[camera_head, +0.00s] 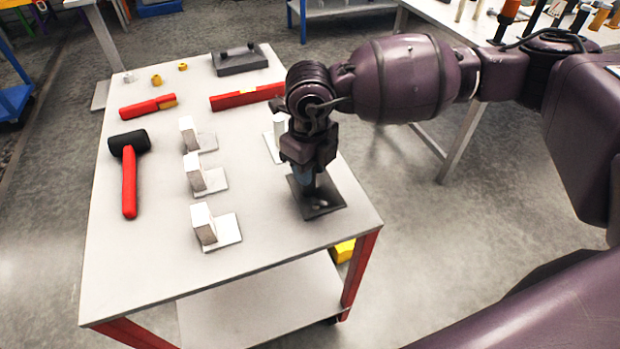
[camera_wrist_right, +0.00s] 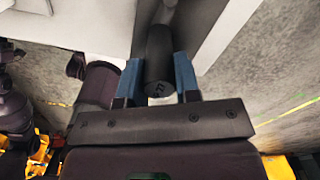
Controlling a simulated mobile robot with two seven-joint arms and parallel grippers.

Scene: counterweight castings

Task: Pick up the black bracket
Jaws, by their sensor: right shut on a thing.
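The black bracket (camera_head: 328,206) is at the right front of the table, and its flat dark base plate shows below my right gripper (camera_head: 304,180). The gripper points down and is shut on the bracket's upright part, which is mostly hidden in the head view. In the right wrist view, the two blue fingertips (camera_wrist_right: 158,82) stand on either side of a dark, rounded piece of the bracket (camera_wrist_right: 160,55). I cannot tell whether the base plate touches the table or is slightly above it. My left gripper is not in view.
The grey table (camera_head: 270,225) also holds several white brackets (camera_head: 225,230), a red-handled mallet (camera_head: 129,180), red tools (camera_head: 148,106), small yellow parts (camera_head: 156,80) and a dark grey block (camera_head: 240,62). One white bracket (camera_head: 275,140) is close behind my gripper. The table's front strip is clear.

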